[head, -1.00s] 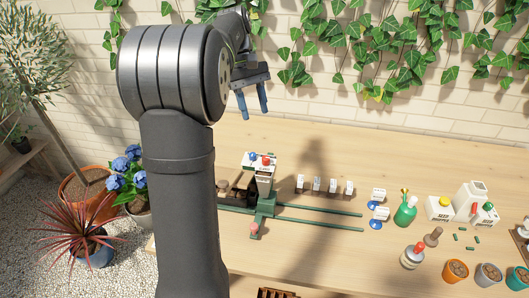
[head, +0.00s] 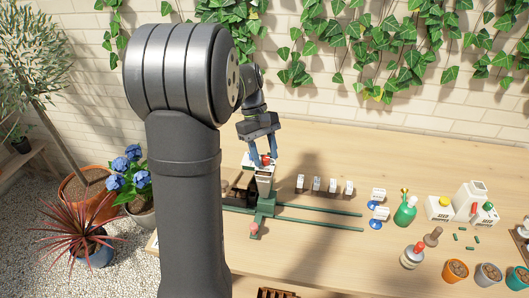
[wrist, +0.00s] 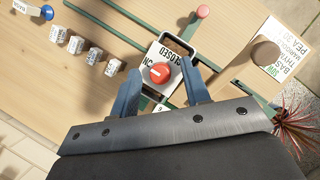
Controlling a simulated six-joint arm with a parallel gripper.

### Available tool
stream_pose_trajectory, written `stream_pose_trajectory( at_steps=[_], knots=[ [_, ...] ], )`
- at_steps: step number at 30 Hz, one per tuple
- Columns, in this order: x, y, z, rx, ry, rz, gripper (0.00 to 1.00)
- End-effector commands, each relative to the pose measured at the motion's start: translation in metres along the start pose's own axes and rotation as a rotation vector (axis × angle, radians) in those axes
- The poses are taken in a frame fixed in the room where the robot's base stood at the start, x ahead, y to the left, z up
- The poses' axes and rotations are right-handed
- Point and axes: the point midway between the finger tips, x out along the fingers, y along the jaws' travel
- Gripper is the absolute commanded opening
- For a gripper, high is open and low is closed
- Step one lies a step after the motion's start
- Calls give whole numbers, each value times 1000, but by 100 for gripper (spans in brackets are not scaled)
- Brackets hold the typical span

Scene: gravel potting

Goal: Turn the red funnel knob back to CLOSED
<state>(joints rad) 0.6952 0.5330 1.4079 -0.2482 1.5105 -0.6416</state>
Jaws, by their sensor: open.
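The red funnel knob (wrist: 160,72) sits on a white plate (wrist: 177,88) marked CLOSED in the wrist view. In the head view the knob (head: 266,160) tops the white funnel unit (head: 264,171) on its green stand. My gripper (wrist: 163,80) is open, its two blue fingers on either side of the knob, apart from it as far as I can see. In the head view my gripper (head: 264,162) is over the top of the unit. The knob's pale pointer line lies across its face; I cannot tell which mark it points at.
Green rails (head: 318,220) run right from the stand, with a pink-knobbed handle (head: 254,228) in front. Several small labelled blocks (head: 317,184) stand right of the unit.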

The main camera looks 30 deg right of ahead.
Motion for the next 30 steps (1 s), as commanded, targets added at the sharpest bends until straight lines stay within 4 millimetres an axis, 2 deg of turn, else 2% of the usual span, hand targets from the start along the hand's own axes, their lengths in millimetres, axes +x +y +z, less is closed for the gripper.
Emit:
stream_pose_trajectory(
  at_steps=[2, 6, 9, 20, 30],
  knots=[
    [0, 0, 0, 0, 0, 0, 43],
    [0, 0, 0, 0, 0, 0, 15],
    [0, 0, 0, 0, 0, 0, 0],
    [-1, 0, 0, 50, 1, -22, 0],
    [-1, 2, 0, 276, 1, -115, 0]
  ],
)
